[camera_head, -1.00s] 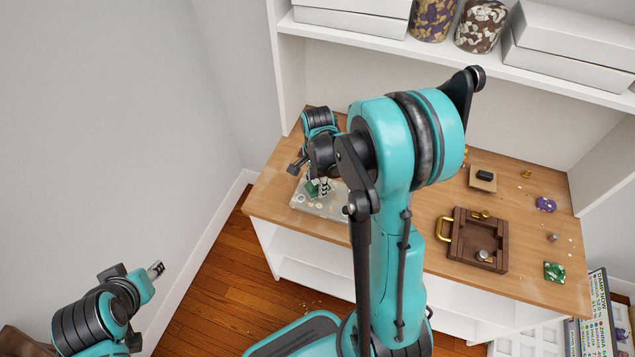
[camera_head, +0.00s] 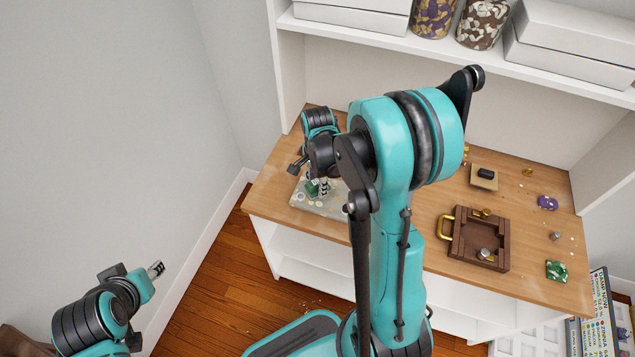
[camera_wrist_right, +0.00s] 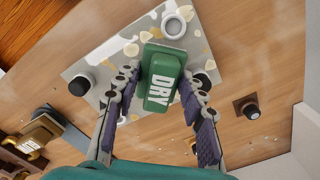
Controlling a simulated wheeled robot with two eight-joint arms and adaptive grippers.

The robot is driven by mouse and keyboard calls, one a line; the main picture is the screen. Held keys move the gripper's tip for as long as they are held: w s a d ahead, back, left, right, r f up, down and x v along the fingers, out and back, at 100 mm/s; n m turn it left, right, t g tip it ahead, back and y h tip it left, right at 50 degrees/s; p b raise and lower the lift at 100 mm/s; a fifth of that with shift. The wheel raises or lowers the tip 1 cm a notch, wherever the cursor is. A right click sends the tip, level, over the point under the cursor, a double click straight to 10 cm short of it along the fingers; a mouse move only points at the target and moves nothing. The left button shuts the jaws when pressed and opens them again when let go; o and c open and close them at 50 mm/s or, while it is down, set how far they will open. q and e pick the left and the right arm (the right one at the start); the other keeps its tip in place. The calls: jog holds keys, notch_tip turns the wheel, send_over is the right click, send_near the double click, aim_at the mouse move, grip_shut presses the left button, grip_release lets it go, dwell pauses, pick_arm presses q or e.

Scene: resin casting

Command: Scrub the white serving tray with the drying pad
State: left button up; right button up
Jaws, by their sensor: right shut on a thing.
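The white serving tray, a pale slab with tan and grey flecks, lies at the left of the wooden counter in the head view (camera_head: 325,209). It also shows in the right wrist view (camera_wrist_right: 104,66). My right gripper (camera_wrist_right: 158,76) is shut on the green drying pad (camera_wrist_right: 165,66), marked "DRY", and holds it over the tray. I cannot tell whether the pad touches the tray. The pad shows small and green in the head view (camera_head: 311,189), partly hidden by the gripper. My left gripper (camera_head: 156,269) is away from the counter at the lower left; its opening is unclear.
A grey cup (camera_wrist_right: 173,26) and a dark-sided round pot (camera_wrist_right: 80,85) stand on or by the tray. A brown wooden box with a gold handle (camera_head: 462,257) is farther right. A small wooden block (camera_head: 484,177), a purple item (camera_head: 547,202) and a green item (camera_head: 556,270) lie beyond.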

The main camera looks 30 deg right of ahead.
aim_at(328, 188)
jog(key=shift+f+b, duration=0.45)
jog(key=shift+f, duration=0.1)
jog(key=shift+s+d+r, duration=0.1)
jog(key=shift+s+d, duration=0.9)
jog(key=shift+s, duration=0.25)
jog(key=shift+d, duration=0.1)
jog(key=shift+s+d+b, duration=0.3)
jog(key=shift+s+d, duration=0.6)
jog(key=shift+s, duration=0.3)
